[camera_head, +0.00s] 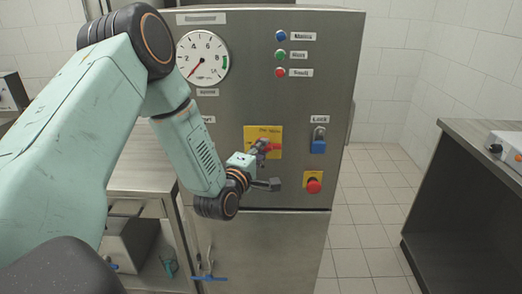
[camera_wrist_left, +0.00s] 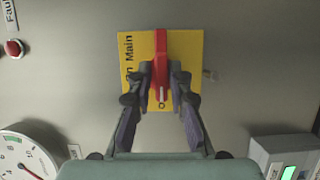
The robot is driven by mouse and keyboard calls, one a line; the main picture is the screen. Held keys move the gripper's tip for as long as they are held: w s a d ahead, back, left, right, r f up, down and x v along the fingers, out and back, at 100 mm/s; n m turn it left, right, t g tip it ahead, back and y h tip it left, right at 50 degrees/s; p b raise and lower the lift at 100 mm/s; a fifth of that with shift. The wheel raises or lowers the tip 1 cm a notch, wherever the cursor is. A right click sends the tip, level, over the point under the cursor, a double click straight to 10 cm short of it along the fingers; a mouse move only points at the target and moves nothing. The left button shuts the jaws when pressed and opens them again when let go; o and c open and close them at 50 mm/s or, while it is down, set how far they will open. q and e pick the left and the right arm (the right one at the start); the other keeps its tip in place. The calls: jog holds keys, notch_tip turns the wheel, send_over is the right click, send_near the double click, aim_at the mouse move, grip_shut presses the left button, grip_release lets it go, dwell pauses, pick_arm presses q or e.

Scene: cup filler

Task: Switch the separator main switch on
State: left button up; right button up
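The main switch is a red handle (camera_head: 274,147) on a yellow plate (camera_head: 249,134) on the steel cabinet front. The handle lies roughly level, along the plate's lettering. In the left wrist view the red handle (camera_wrist_left: 160,62) stands over the yellow plate (camera_wrist_left: 190,48), with a small "O" mark at its end. My left gripper (camera_head: 268,166) is at the plate, fingers toward the panel. In the wrist view its fingers (camera_wrist_left: 161,90) are apart, one on each side of the handle, with narrow gaps. Whether they touch it cannot be told. My right gripper is out of view.
A round gauge (camera_head: 203,58) and blue, green and red lamps (camera_head: 280,55) are above. A blue padlock (camera_head: 319,146) and a red emergency button (camera_head: 314,186) are to the right. A counter (camera_head: 473,150) stands at far right, with bare floor between.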

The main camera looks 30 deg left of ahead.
pick_arm(q)
jog(key=shift+a, duration=0.15)
grip_shut()
jog(key=m+g+p, duration=0.1)
jog(key=m+p, duration=0.1)
jog(key=m+g+p, duration=0.1)
jog(key=m+p, duration=0.1)
jog(key=r+m+g+p, duration=0.1)
jog(key=m+p, duration=0.1)
jog(key=shift+w+m+y+p, duration=0.15)
jog(key=shift+m+y+p, duration=0.2)
jog(key=shift+m+y, duration=0.05)
jog(key=m+g+y+p, duration=0.1)
jog(key=m, duration=0.1)
jog(key=m+g+p, duration=0.1)
jog(key=p, duration=0.1)
jog(key=shift+w+d+m+y, duration=0.1)
jog(key=shift+d+m+y, duration=0.1)
jog(key=shift+m+y, duration=0.2)
jog(key=shift+w+d+m+g+y+p, duration=0.1)
jog(key=shift+m+g+y+p, duration=0.65)
jog(key=shift+m, duration=0.65)
